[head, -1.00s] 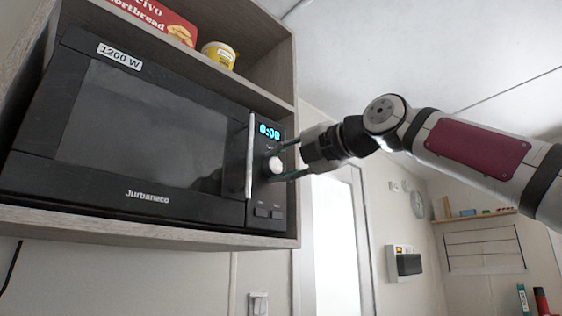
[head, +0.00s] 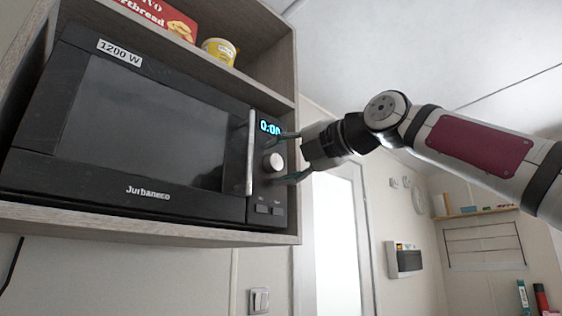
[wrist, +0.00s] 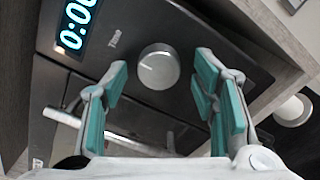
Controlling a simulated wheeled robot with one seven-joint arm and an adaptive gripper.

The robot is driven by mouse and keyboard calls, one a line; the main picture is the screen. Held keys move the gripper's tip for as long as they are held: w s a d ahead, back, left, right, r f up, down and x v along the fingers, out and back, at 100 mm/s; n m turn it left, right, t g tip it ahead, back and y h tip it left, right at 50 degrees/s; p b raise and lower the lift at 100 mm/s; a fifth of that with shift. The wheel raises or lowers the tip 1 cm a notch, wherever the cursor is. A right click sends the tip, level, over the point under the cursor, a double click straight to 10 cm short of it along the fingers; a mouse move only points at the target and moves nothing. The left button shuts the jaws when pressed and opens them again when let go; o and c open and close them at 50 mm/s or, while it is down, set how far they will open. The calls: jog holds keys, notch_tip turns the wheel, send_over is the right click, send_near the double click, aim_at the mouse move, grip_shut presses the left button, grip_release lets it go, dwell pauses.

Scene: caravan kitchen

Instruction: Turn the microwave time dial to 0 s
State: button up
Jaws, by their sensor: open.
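The black microwave (head: 140,185) stands in a wooden shelf compartment, its door shut. Its display (head: 269,128) reads 0:00, the last digit partly covered by my gripper in the head view; the display also shows in the wrist view (wrist: 76,27). The round silver-white time dial (head: 273,161) is on the panel below the display. In the wrist view the dial (wrist: 159,67) has a thin pointer line on its face. My gripper (head: 290,157) is open in front of the panel. Its teal fingers (wrist: 163,92) are apart and clear of the dial.
Two buttons (head: 268,209) sit below the dial, and the vertical door handle (head: 250,153) is just left of it. A red shortbread box (head: 160,16) and a yellow tub (head: 219,51) stand on the shelf above. The shelf's right side edge is close to my gripper.

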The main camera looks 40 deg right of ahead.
jog(key=s, duration=1.2)
jog(key=shift+d, duration=0.2)
jog(key=w+a+f+m+g, duration=0.1)
jog(key=a+f+m+g, duration=0.5)
jog(key=f, duration=0.7)
jog(key=w+a+f+m+g, duration=0.15)
jog(key=a+f+m, duration=0.35)
jog(key=a+f, duration=0.65)
jog(key=s+a+f+m+g, duration=0.1)
jog(key=s+f+m+g, duration=0.25)
jog(key=f, duration=0.65)
jog(key=s+f+m+g, duration=0.3)
jog(key=s+f+m, duration=0.2)
jog(key=f, duration=0.5)
jog(key=s+a+f+m+g, duration=0.1)
jog(key=s+f+m+g, duration=0.3)
jog(key=f, duration=0.6)
notch_tip(320, 180, up, 17)
jog(key=m+t+p, duration=0.1)
jog(key=t+p, duration=0.3)
jog(key=p, duration=1.2)
jog(key=shift+s+a+h, duration=0.2)
jog(key=shift+s+h, duration=0.05)
jog(key=shift+h, duration=0.05)
